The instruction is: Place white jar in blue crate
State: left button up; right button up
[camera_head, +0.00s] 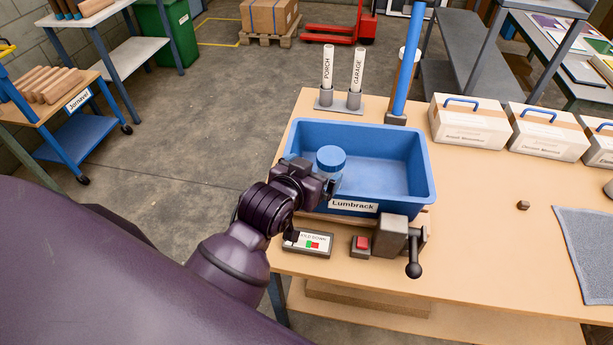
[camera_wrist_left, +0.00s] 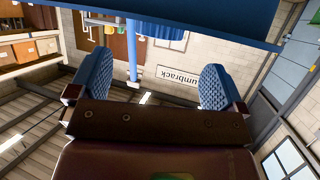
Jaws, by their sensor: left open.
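A jar with a blue lid (camera_head: 331,157) and a pale, bluish body stands upright within the left part of the blue crate (camera_head: 408,180). No plainly white jar shows. I cannot see the jar's base. My left gripper (camera_head: 329,188) is at the crate's front left, beside the jar. In the left wrist view the two blue finger pads of my left gripper (camera_wrist_left: 157,88) are wide apart with nothing between them. A ribbed blue lid (camera_wrist_left: 160,29) shows beyond them by the crate's edge (camera_wrist_left: 220,22). My right gripper is out of view.
A label reading "Lumbrack" (camera_head: 353,205) is on the crate's front. A button panel (camera_head: 307,242), a red button (camera_head: 361,243) and a vise-like block (camera_head: 391,236) stand in front. Labelled tubes (camera_head: 328,68) stand behind; white boxes (camera_head: 470,122) are at right. The table (camera_head: 485,235) right of the crate is mostly clear.

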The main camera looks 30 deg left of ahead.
pick_arm(q)
jog(key=shift+v, duration=1.35)
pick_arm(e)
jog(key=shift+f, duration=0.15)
